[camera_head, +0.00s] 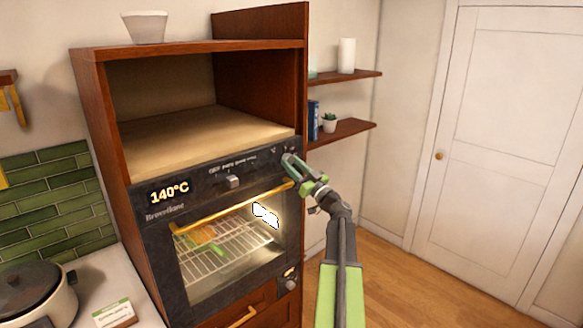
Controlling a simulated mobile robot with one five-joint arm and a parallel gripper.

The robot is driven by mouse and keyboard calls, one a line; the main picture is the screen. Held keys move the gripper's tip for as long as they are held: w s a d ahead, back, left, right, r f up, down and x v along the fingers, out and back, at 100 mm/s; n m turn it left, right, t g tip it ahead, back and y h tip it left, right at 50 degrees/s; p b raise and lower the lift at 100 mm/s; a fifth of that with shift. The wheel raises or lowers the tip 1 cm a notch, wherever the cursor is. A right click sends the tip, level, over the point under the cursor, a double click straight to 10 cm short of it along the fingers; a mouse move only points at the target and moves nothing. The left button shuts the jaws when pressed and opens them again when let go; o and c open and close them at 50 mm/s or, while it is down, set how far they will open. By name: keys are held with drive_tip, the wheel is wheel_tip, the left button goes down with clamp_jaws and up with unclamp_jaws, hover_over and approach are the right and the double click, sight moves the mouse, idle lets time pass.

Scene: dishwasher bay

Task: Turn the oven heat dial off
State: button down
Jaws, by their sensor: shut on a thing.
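The black oven (160,220) stands in a wooden cabinet, and its lit display (169,192) reads 140°C. My gripper (288,160) reaches up from the lower right to the right end of the oven's control panel. It is shut on what looks like the heat dial there. The dial is hidden behind the jaws, so its setting cannot be read. A second, grey knob (232,181) sits near the panel's middle under small printed labels, clear of my gripper.
The oven door is closed, with a brass handle (225,211) just below the panel. A lit wire rack (215,255) shows inside. A pot (35,292) stands at lower left. Floor to the right is clear.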

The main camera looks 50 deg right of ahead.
drive_tip(key=shift+w+d+r+n+y, duration=0.15)
drive_tip(key=shift+n+y, duration=0.25)
drive_tip(key=shift+n, duration=0.2)
drive_tip(key=n+y, duration=0.1)
drive_tip(key=n, duration=0.1)
drive_tip(key=n+y+p, duration=0.1)
drive_tip(key=n, duration=0.1)
drive_tip(key=shift+d+r, duration=0.15)
drive_tip(key=shift+d, duration=0.05)
drive_tip(key=n+y+p, duration=0.1)
drive_tip(key=n, duration=0.2)
drive_tip(key=n+g+y+p, duration=0.1)
drive_tip(key=n+y, duration=0.1)
drive_tip(key=n, duration=0.1)
drive_tip(key=shift+d+r+n+g, duration=0.15)
drive_tip(key=shift+r+n+g, duration=0.05)
drive_tip(key=shift+n+g, duration=0.1)
drive_tip(key=n+p, duration=0.1)
drive_tip(key=n+g+y+p, duration=0.1)
drive_tip(key=n, duration=0.1)
drive_tip(key=n+p, duration=0.1)
drive_tip(key=n, duration=0.1)
drive_tip(key=shift+d+r+g, duration=0.1)
drive_tip(key=shift+r+g, duration=0.15)
drive_tip(key=shift+g, duration=0.15)
drive_tip(key=shift+n+g+y+p, duration=0.3)
drive_tip(key=shift+n+g+p, duration=0.5)
drive_tip(key=shift+n+p, duration=1.05)
drive_tip(key=shift+f+n, duration=0.1)
drive_tip(key=shift+n, duration=0.35)
